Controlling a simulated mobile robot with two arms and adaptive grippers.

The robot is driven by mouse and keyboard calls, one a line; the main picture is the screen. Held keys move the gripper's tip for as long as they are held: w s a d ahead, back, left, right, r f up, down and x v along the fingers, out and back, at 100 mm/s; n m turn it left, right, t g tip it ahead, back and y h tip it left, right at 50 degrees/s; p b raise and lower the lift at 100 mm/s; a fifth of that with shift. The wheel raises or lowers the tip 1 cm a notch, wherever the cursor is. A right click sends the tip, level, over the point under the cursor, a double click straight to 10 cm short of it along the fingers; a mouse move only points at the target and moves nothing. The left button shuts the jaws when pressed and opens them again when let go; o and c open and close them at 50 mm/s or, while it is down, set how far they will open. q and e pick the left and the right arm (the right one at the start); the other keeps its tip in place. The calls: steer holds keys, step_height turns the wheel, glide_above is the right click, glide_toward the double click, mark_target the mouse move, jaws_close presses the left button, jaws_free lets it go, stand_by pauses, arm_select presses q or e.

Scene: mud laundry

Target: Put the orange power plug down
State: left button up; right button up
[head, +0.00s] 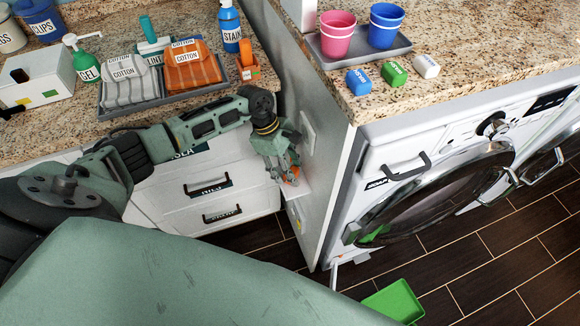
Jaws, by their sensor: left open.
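My left gripper (284,170) points down beside the grey side panel of the washer counter, with its fingers open. The orange power plug (292,175) shows as a small orange patch at the fingertips, partly hidden by them. A small white ledge (298,190) lies just under it against the panel. I cannot tell whether the plug touches the ledge or the fingers. My right gripper is not in view.
A white outlet plate (308,132) is on the panel close to my left gripper. White drawers (205,190) stand to the left. A washer (400,160) is right, and a green bin (393,302) is on the dark floor. Folded cloths (192,70) lie on the left counter.

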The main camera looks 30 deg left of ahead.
arm_select(q)
steer(key=b+v, duration=0.1)
steer(key=v, duration=1.1)
steer(key=shift+r+b, duration=0.3)
steer(key=shift+b, duration=0.05)
